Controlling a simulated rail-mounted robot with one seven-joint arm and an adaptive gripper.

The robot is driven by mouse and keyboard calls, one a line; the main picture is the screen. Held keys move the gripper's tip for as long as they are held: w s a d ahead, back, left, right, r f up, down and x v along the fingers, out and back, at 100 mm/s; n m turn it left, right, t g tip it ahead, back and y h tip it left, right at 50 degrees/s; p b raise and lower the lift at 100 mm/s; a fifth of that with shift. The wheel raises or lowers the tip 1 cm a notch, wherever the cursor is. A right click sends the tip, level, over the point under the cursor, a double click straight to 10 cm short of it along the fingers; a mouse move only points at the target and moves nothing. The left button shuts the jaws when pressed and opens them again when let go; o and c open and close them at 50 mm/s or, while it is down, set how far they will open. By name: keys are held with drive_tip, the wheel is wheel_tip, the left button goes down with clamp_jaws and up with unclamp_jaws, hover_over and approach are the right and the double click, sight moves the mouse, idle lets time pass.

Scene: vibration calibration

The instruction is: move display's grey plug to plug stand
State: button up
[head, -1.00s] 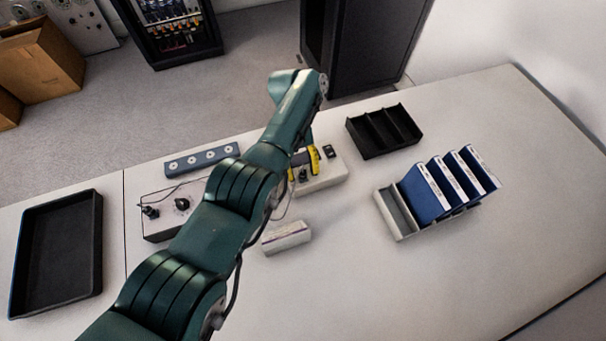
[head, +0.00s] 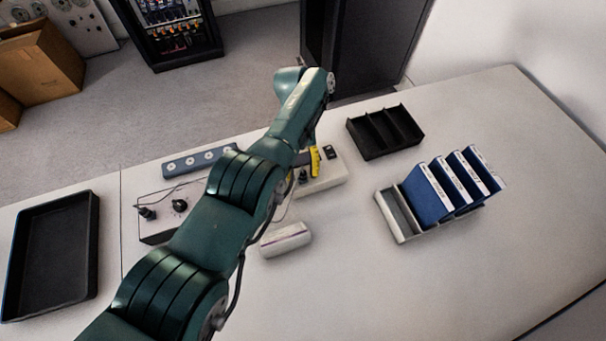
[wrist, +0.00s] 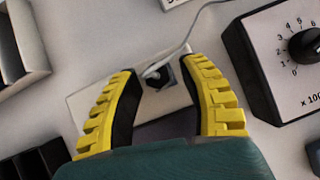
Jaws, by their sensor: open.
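The display (head: 325,184) is a pale box at the table's far edge, partly hidden by my arm in the head view. In the wrist view its pale face (wrist: 86,101) lies below my gripper. A plug (wrist: 157,74) with a light grey cable stands on it, dark with a pale part at the cable end. My gripper (wrist: 160,67) is open, with its yellow-backed fingers on either side of the plug and no visible contact. One yellow finger shows in the head view (head: 315,160). The likely plug stand is a blue-grey bar (head: 179,166) with several white round sockets, left of the display.
A box with a knob (head: 180,206) stands left of the display; its numbered dial (wrist: 306,45) shows in the wrist view. A small white block (head: 286,239) lies in front. A black divided tray (head: 385,131) and a rack of blue binders (head: 427,195) stand right.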

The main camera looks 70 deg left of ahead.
clamp_jaws()
drive_tip(key=shift+s+f+n+t+p, duration=0.1)
drive_tip(key=shift+n+t+p, duration=0.7)
drive_tip(key=shift+p, duration=1.05)
drive_tip(key=shift+s+f+n+t+p, duration=0.1)
drive_tip(key=shift+n+t+p, duration=0.3)
drive_tip(key=shift+n+p, duration=1.15)
drive_tip(key=shift+d+r+n+t+y+p, duration=0.1)
drive_tip(key=shift+n+t+y+p, duration=0.2)
drive_tip(key=shift+n+t+p, duration=1.15)
drive_tip(key=shift+r+n+g+y+p, duration=0.1)
drive_tip(key=shift+n+g+y+p, duration=0.25)
drive_tip(key=shift+p, duration=2.3)
